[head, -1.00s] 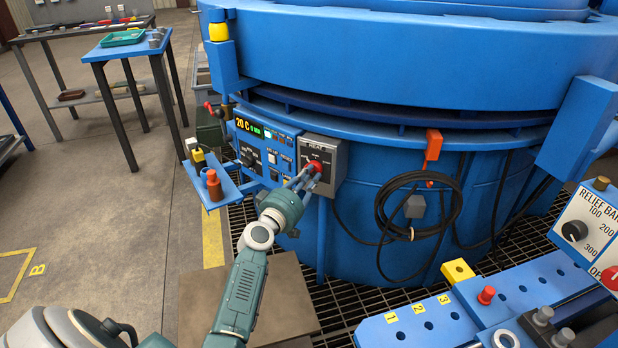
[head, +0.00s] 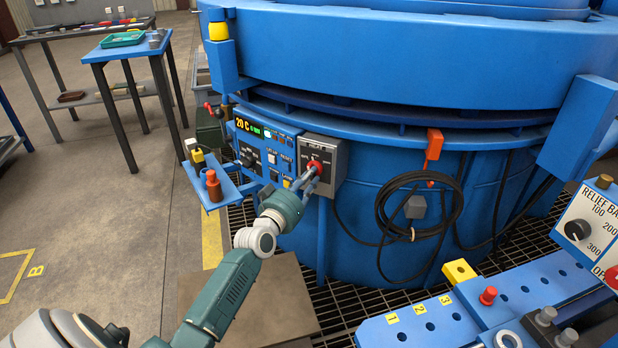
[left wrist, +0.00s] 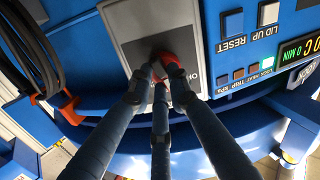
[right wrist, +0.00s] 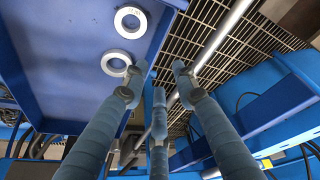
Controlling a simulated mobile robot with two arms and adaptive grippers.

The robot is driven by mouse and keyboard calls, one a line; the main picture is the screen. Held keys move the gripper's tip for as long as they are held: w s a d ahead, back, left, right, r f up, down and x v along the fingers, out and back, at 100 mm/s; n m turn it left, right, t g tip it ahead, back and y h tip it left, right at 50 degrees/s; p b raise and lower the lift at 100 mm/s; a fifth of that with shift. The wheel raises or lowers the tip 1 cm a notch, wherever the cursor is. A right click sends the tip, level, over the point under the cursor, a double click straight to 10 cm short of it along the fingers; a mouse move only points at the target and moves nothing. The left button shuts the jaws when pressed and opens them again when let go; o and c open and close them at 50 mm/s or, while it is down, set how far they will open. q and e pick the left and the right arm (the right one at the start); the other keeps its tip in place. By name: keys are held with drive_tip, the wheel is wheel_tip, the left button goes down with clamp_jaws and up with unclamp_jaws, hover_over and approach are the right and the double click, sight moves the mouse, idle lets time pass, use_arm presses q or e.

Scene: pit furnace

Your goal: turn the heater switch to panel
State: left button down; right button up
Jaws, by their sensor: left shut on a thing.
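The heater switch is a grey box (head: 331,153) with a red knob (head: 316,165), on the right of the furnace's blue control panel (head: 265,151). My left gripper (head: 311,173) is shut on the red knob from the front. In the left wrist view its fingers (left wrist: 159,76) close around the knob (left wrist: 177,68), whose lower part is dark or hidden between them. The lettering on the box is too small or covered to read, so I cannot tell the knob's position. My right gripper (right wrist: 154,82) shows only in its wrist view, with fingers apart and nothing between them.
A small blue shelf (head: 222,190) with an orange-brown bottle-like thing juts out left of the panel. A coiled black hose (head: 385,215) hangs to the right of the switch. The blue bench (head: 405,332) stands at the lower right. Floor grating (right wrist: 215,40) lies below my right gripper.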

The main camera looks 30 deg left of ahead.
use_arm(q)
drive_tip(key=shift+a+r+m+p, duration=0.1)
drive_tip(key=shift+m+p, duration=0.6)
drive_tip(key=shift+m, duration=0.9)
use_arm(e)
drive_tip(key=shift+x, duration=1.7)
use_arm(q)
drive_tip(key=c, duration=1.6)
unclamp_jaws()
drive_tip(key=shift+w, duration=0.1)
drive_tip(key=shift+c, duration=0.2)
use_arm(e)
drive_tip(key=shift+a, duration=0.1)
use_arm(q)
drive_tip(key=s+d, duration=0.1)
drive_tip(key=s, duration=1.1)
drive_tip(key=shift+d, duration=0.25)
